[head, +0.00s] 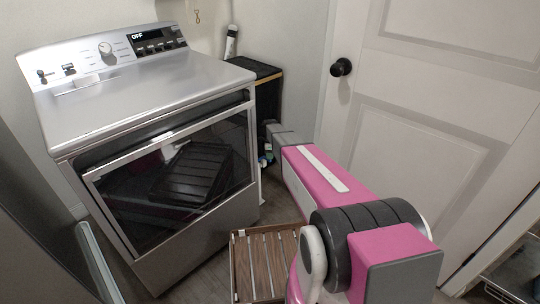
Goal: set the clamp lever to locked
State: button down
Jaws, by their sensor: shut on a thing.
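I cannot make out a clamp lever with certainty. My pink and grey arm reaches from the lower right towards the dark gap between the washer and the door. Its far grey end stops beside a black shelf unit (268,74). My gripper cannot be made out beyond that end, and what it holds is hidden. Small blue and white shapes show low beside the arm's far end, too small to identify. The silver washer (150,90) stands at the left. Its panel has a round knob (105,49), small switches (68,68) and a display reading OFF (145,35).
A slatted wooden crate (240,265) stands on the floor in front of the washer, close to my arm. A white door (440,130) with a black knob (341,67) fills the right. A white bottle (231,42) stands behind the washer. A metal rack (510,275) is at lower right.

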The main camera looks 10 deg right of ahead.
jog(key=c, duration=1)
grip_release()
jog(key=shift+r, duration=0.1)
notch_tip(320, 180, up, 11)
jog(key=shift+f, duration=0.2)
jog(key=shift+s, duration=0.15)
